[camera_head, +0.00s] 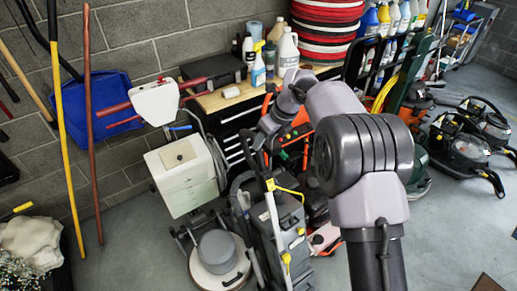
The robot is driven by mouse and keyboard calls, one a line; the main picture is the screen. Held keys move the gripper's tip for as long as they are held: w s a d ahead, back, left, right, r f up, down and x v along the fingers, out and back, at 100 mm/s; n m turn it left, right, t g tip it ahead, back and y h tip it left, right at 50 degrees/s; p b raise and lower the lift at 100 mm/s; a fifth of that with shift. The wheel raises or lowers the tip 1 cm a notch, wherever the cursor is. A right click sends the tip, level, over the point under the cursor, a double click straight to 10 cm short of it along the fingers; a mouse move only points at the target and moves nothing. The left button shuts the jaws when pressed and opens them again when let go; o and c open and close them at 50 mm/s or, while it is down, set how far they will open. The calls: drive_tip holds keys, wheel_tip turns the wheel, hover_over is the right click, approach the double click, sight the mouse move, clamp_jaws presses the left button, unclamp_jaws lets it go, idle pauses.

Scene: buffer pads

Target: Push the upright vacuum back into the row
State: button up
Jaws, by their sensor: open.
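A grey upright machine with a pale pole and yellow cord, which looks like the upright vacuum (285,222), stands at lower centre. It is beside a white floor machine with a round grey top. My arm comes up from the bottom edge, bends at a large dark joint and reaches left and down. My gripper (261,148) is at its end, close above the top of the vacuum's handle. It is open, and its fingers are small and dark against the clutter. I cannot tell whether it touches the handle. My arm hides part of the floor and machines behind it.
The white floor machine (215,253) with its cream tank (182,172) stands close on the left. A wooden-topped bench (215,102) with bottles and stacked red pads (312,32) is behind. More vacuums (465,150) stand at right. Open grey floor (445,240) lies at lower right.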

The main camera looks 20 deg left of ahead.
drive_tip(key=v, duration=0.7)
drive_tip(key=shift+r, duration=0.15)
drive_tip(key=shift+d, duration=0.1)
